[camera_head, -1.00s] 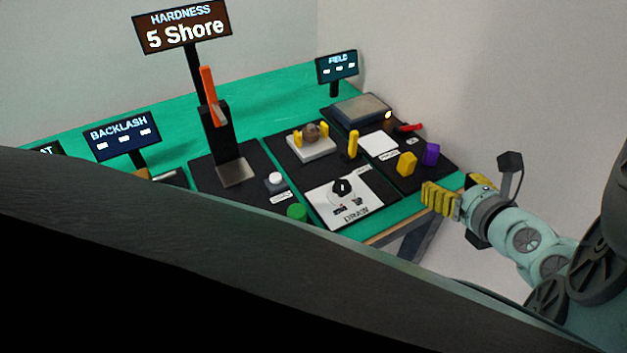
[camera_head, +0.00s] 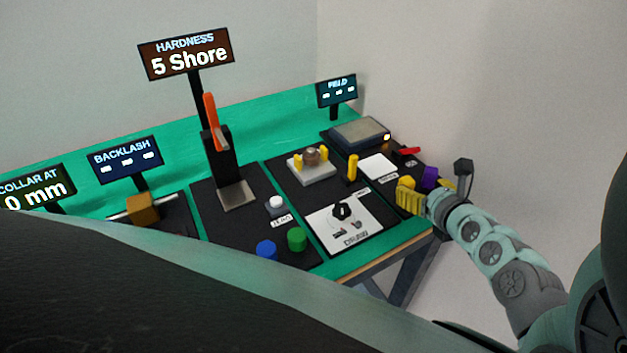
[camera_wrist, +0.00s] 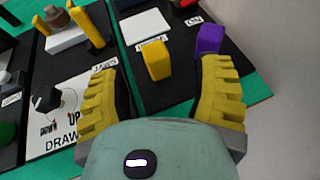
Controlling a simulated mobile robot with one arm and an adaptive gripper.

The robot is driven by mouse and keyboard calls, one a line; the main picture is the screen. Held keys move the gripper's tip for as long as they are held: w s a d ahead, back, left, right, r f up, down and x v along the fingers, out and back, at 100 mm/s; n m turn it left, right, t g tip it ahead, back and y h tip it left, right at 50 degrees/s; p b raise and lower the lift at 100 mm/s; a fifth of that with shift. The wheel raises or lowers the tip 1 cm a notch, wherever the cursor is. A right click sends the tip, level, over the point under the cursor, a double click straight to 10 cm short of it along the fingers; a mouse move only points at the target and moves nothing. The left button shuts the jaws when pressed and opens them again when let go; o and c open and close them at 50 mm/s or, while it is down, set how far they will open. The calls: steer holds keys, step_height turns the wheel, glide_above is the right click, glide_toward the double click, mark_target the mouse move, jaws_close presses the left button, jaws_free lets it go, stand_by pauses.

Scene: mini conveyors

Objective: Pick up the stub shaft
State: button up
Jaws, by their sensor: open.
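I cannot tell for certain which piece is the stub shaft. My gripper (camera_wrist: 162,98) is open, with its two ribbed yellow fingers apart. In the wrist view a yellow piece (camera_wrist: 156,60) stands on the black mat ahead, between the line of the fingers, apart from them. A purple piece (camera_wrist: 209,40) stands beyond the right finger. A brown rounded part (camera_wrist: 56,17) sits on a white block at upper left; it also shows in the head view (camera_head: 312,156). In the head view my gripper (camera_head: 410,198) is at the right table edge and overlaps the yellow piece.
A white plate marked DRAW (camera_head: 345,227) with a black knob lies left of my gripper. A white pad (camera_head: 378,167) and a low scale-like box (camera_head: 360,134) stand behind. The hardness stand (camera_head: 220,160) rises tall at the left. Free floor lies right of the table.

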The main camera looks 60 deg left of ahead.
mark_target(411, 185)
steer(key=shift+s+x, duration=0.2)
steer(key=shift+x, duration=1.2)
steer(key=shift+s+x, duration=0.15)
steer(key=shift+x, duration=1.25)
steer(key=shift+a, duration=0.15)
steer(key=shift+f, duration=0.1)
jaws_close()
steer(key=shift+w, duration=0.1)
